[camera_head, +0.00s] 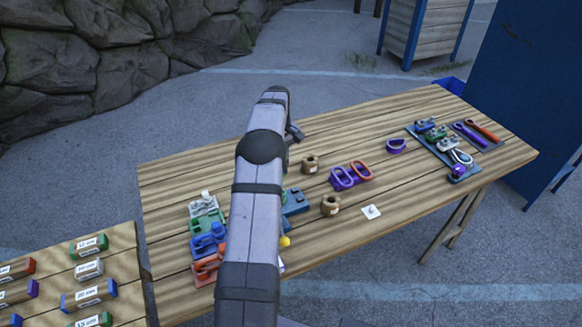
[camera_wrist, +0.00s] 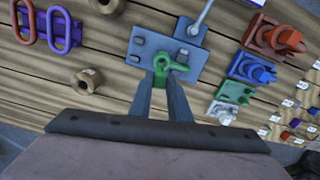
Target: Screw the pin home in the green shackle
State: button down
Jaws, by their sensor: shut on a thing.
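A green shackle (camera_wrist: 176,66) shows at the blue-grey plate (camera_wrist: 141,46) in the wrist view, right at the fingertips. My gripper (camera_wrist: 161,82) is shut on its green part, which I take to be the pin. The fingers hide part of it, so how deep the pin sits in the shackle I cannot tell. In the head view my arm covers the gripper and the shackle. Only the edge of the blue-grey plate (camera_head: 296,207) shows there, right of the arm.
A grey lever (camera_wrist: 204,16) rises from the plate; a yellow knob (camera_head: 285,241) shows beside my arm. Orange (camera_wrist: 275,38), blue (camera_wrist: 250,68), green (camera_wrist: 235,92) and white (camera_wrist: 222,112) clamp-like pieces stand at one side. Wooden rings (camera_head: 330,205) and purple and orange links (camera_head: 350,176) lie opposite.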

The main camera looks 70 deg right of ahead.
jog(key=shift+s+a+f+m, duration=0.15)
jog(key=shift+a+f+m, duration=0.3)
jog(key=shift+m, duration=0.15)
jog(key=shift+d+m, duration=0.15)
jog(key=shift+m, duration=0.35)
jog(key=shift+f, duration=0.35)
jog(key=shift+f+b, duration=1.05)
jog(key=shift+f+b, duration=0.4)
jog(key=shift+f, duration=0.7)
dwell(0.3)
jog(key=shift+m, duration=0.3)
